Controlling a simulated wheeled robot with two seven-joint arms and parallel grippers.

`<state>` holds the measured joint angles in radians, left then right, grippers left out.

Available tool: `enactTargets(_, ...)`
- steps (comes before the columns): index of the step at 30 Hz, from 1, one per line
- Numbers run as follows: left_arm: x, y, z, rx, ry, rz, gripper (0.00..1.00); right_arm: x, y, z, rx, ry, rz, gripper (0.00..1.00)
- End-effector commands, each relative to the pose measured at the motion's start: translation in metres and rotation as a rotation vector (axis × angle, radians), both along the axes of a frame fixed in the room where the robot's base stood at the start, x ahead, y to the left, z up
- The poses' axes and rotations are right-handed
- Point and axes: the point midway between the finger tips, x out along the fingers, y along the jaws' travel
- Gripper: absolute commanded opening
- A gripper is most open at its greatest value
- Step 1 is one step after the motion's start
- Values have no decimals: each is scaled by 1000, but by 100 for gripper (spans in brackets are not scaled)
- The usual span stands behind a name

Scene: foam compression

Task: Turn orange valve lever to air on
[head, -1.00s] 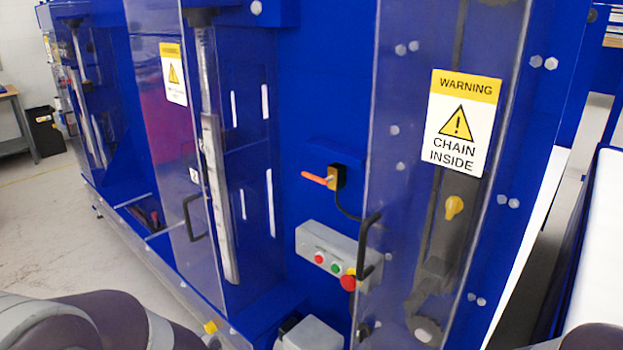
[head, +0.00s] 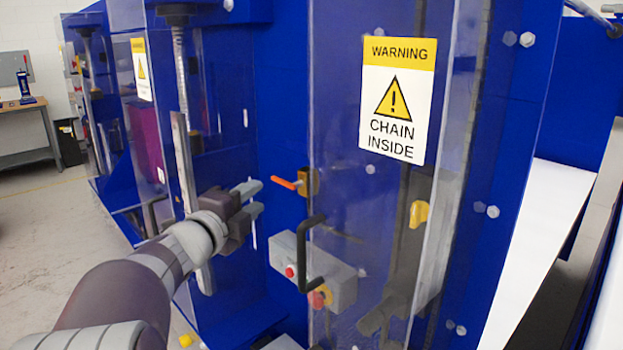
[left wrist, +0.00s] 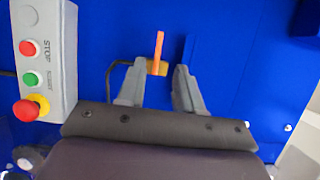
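The orange valve lever (head: 284,182) sticks out to the left from a small brownish-yellow valve body (head: 309,182) on the blue machine panel. My left gripper (head: 256,198) is open and empty, just left of the lever in the head view, with its fingers pointing toward it. In the left wrist view the lever (left wrist: 159,48) shows beyond and between the two open fingertips (left wrist: 160,75), nearer the left finger. I see no contact between fingers and lever. The valve's markings cannot be read. My right gripper is not in view.
A grey control box (head: 313,270) with red and green buttons and an emergency stop sits below the valve. A black handle (head: 304,252) on the clear chain guard (head: 350,210) stands close to the right. Blue panel (left wrist: 240,80) around the lever is mostly bare.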

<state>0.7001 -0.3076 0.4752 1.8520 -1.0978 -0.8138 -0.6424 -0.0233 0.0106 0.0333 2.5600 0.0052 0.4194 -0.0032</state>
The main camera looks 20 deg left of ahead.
Motion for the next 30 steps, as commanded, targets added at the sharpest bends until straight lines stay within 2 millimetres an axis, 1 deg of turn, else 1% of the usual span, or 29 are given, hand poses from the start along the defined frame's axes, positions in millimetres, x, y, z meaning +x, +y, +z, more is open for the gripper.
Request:
enactTargets(2, 14, -1, 1, -2, 1, -3, 35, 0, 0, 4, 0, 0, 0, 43)
enactTargets(9, 74, -1, 0, -7, 3, -1, 35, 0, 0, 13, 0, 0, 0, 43)
enactTargets(12, 93, -1, 0, -7, 3, 1, 35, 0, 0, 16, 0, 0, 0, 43)
enactTargets(15, 107, 0, 0, -7, 4, 3, 35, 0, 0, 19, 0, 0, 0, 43)
enactTargets(18, 116, 0, 0, -8, 3, 3, 35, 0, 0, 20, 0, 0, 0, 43)
enactTargets(21, 120, 0, -1, -8, 2, 3, 35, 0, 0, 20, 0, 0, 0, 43)
enactTargets(28, 120, 0, -1, -8, 3, 4, 35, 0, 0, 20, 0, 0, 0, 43)
enactTargets(29, 120, 0, -1, -8, 3, 4, 29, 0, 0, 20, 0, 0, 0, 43)
enactTargets(30, 120, 0, -1, -8, 3, 4, 16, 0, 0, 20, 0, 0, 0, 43)
